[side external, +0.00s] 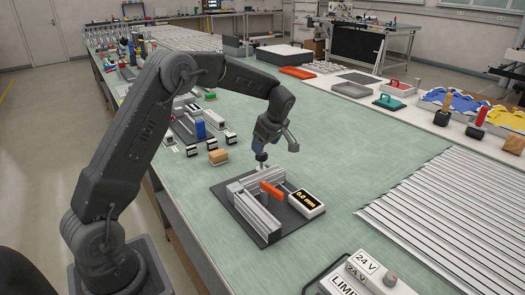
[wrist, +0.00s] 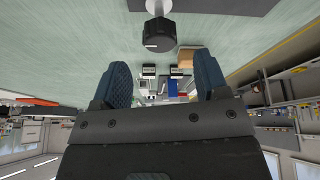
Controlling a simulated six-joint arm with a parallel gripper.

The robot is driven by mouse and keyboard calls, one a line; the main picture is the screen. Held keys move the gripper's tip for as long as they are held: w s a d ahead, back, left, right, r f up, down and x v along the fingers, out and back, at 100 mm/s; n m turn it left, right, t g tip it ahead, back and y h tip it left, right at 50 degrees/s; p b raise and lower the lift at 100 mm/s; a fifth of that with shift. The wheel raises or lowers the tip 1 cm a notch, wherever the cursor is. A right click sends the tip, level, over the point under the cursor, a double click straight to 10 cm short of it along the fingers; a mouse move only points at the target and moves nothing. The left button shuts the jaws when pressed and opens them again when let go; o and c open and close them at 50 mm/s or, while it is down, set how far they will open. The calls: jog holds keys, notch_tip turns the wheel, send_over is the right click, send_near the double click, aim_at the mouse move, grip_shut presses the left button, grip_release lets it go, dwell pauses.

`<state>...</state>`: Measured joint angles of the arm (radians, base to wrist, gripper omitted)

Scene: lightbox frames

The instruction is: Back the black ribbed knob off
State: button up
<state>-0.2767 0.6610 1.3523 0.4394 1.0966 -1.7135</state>
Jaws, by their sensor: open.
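The black ribbed knob (wrist: 160,34) shows in the wrist view at the top centre, on a pale shaft at the edge of a dark plate, with a short white mark on its face. My gripper (wrist: 163,74) is open, with one dark blue finger on each side and nothing between them. The knob lies beyond the fingertips, apart from them. In the side view my gripper (side external: 262,148) hangs at the far end of a fixture (side external: 254,213) with a metal rail. The knob is too small and covered to make out there.
The fixture sits on a dark base plate (side external: 276,232) and carries an orange block (side external: 271,194) and a display (side external: 306,200) with a millimetre reading. A wooden block (side external: 218,156) and several small parts stand to the left. Slatted metal (side external: 450,215) lies right. Green mat (side external: 330,150) is bare between.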

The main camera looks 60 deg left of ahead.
jog(key=v, duration=0.9)
jog(key=shift+r, duration=0.15)
jog(key=s+d+r+m+t+h, duration=0.1)
jog(key=s+d+r+m+t, duration=0.1)
jog(key=s+d+r+m, duration=0.45)
jog(key=s+d+r+m+t+h, duration=0.15)
jog(key=s+d+m, duration=0.3)
jog(key=s, duration=0.45)
jog(key=s+d+f+m+t+h, duration=0.1)
jog(key=s+d+f+m, duration=0.1)
jog(key=s, duration=0.5)
jog(key=s+d+f+m+t+h, duration=0.1)
jog(key=s+d+f+m, duration=0.1)
jog(key=s+d+m, duration=0.2)
jog(key=shift+s+d+m, duration=0.35)
jog(key=shift+s+m, duration=1.2)
jog(key=shift+m, duration=0.25)
jog(key=shift+t, duration=0.25)
